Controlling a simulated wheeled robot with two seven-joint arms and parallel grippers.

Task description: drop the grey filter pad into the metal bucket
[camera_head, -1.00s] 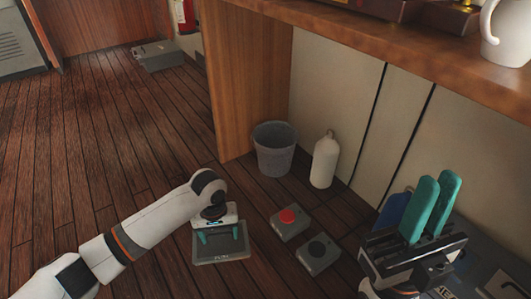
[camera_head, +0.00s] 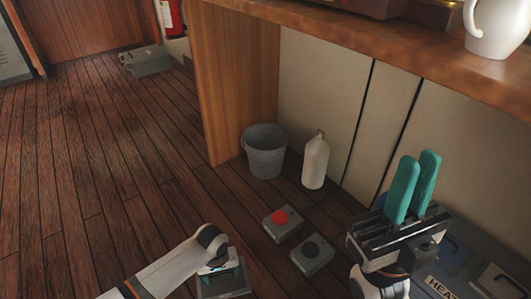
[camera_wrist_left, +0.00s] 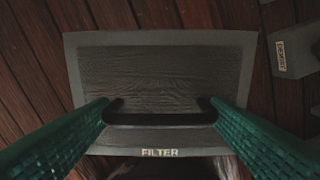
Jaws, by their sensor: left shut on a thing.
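The grey filter pad (camera_wrist_left: 165,75) is a flat, wrinkled grey sheet with a dark bar handle, seen from above in the left wrist view. It lies within a grey plate (camera_wrist_left: 240,75) labelled FILTER, on the floor; I cannot tell whether it is lifted off. My left gripper (camera_wrist_left: 160,113) is shut on the handle, one teal finger at each end. In the head view my left gripper (camera_head: 218,269) hides most of the pad. The metal bucket (camera_head: 265,161) stands upright beyond it, by the wooden panel. My right gripper (camera_head: 414,184) is open and empty, fingers pointing up.
A red-button box (camera_head: 281,221) and a dark-button box (camera_head: 312,255) lie right of my left gripper. A white bottle (camera_head: 316,163) stands beside the bucket. A wooden counter (camera_head: 385,50) with a white mug (camera_head: 494,28) overhangs the right.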

